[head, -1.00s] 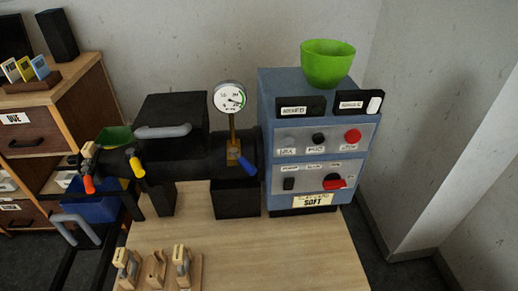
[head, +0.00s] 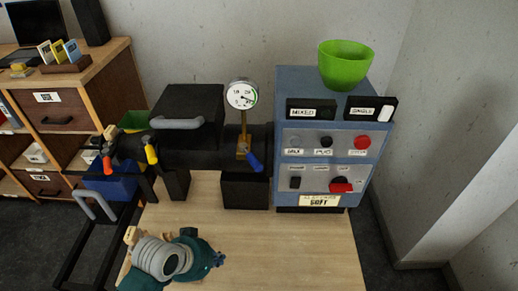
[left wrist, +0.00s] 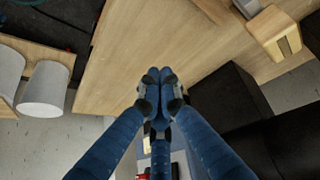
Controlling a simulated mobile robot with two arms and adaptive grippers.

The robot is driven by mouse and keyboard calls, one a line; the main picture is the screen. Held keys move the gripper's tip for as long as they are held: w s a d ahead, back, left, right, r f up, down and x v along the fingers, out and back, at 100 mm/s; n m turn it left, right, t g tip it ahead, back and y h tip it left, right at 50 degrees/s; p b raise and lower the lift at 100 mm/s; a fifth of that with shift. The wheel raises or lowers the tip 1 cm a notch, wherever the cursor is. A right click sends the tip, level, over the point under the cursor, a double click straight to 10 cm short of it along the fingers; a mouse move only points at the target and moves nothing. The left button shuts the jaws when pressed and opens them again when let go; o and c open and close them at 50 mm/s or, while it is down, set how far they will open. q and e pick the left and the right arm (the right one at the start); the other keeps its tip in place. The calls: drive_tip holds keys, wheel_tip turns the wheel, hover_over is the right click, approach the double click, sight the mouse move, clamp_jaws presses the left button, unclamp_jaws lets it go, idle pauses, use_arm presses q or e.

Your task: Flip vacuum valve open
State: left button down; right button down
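A blue-handled lever (head: 253,161) sits on a brass fitting (head: 243,147) below a round white gauge (head: 242,95), on a black cylindrical chamber (head: 200,150). The blue handle slants down to the right. A yellow lever (head: 151,154) and an orange-red lever (head: 107,164) are at the chamber's left end. No visible label tells which lever is the vacuum valve. My left gripper (head: 217,260) is over the near table, in front of the chamber and apart from the levers. In the left wrist view its blue fingertips (left wrist: 158,78) meet with nothing visible between them. My right gripper is out of view.
A blue control box (head: 282,170) with switches stands right of the chamber, with a green bowl (head: 346,65) on top. The wooden table (head: 300,245) is clear at right. A blue bin (head: 108,188) stands at left.

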use_arm(q)
drive_tip(key=w+d+r+m+h, duration=0.4)
drive_tip(key=w+r, duration=0.6)
drive_tip(key=r, duration=0.5)
drive_tip(key=m, duration=0.3)
approach(251, 159)
drive_tip(key=shift+w+d+r+p, duration=0.35)
drive_tip(key=shift+w+d+r, duration=0.1)
drive_tip(key=shift+d+r, duration=0.4)
drive_tip(key=shift+r, duration=0.1)
drive_tip(key=shift+h, duration=0.3)
drive_tip(key=p+x, duration=0.2)
drive_tip(key=x, duration=0.7)
drive_tip(key=shift+w+d+f, duration=0.2)
drive_tip(key=shift+f, duration=0.2)
drive_tip(key=shift+a, duration=0.15)
